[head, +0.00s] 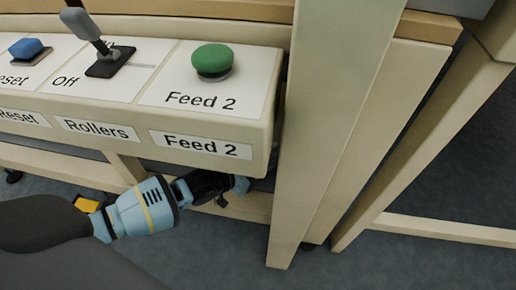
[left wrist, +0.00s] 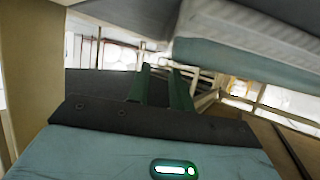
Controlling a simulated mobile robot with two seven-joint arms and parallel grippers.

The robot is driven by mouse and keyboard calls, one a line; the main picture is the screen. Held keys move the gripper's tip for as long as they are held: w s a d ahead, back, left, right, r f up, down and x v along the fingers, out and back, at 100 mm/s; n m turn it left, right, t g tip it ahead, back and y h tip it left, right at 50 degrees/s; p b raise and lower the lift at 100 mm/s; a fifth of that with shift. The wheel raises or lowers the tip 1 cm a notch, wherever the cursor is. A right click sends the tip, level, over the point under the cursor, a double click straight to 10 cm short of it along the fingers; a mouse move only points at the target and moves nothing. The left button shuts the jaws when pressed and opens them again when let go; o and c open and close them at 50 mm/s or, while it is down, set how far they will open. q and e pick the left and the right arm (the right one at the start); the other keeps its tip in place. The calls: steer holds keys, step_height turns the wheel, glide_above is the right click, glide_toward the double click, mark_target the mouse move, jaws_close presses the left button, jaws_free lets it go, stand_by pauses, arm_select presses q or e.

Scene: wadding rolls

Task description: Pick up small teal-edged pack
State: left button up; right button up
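No pack that I can identify for certain is in the head view. In the left wrist view a pale, ribbed slab with a teal lower edge (left wrist: 245,62) hangs across the upper right, close to the camera; I cannot tell if it is the small pack. My left gripper (head: 215,187) is by the lower edge of the control panel, its tips hidden in the head view. In the left wrist view its two green fingers (left wrist: 160,88) stand apart with nothing seen between them. My right gripper is in neither view.
The cream control panel (head: 208,122) carries a green Feed 2 button (head: 211,60), a grey lever (head: 92,33) and a blue button (head: 26,47). A cream post (head: 322,130) stands just right of the gripper. Bare floor (head: 400,255) shows at the lower right.

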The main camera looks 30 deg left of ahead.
mark_target(273, 160)
arm_select(q)
steer(key=b+x, duration=0.2)
steer(key=x, duration=0.2)
steer(key=shift+a+f+b, duration=0.1)
steer(key=shift+a+b, duration=0.05)
steer(key=shift+b, duration=0.2)
steer(key=shift+w+d+f+b, duration=0.1)
steer(key=shift+w+d+b, duration=0.2)
steer(key=shift+w, duration=0.25)
jaws_close()
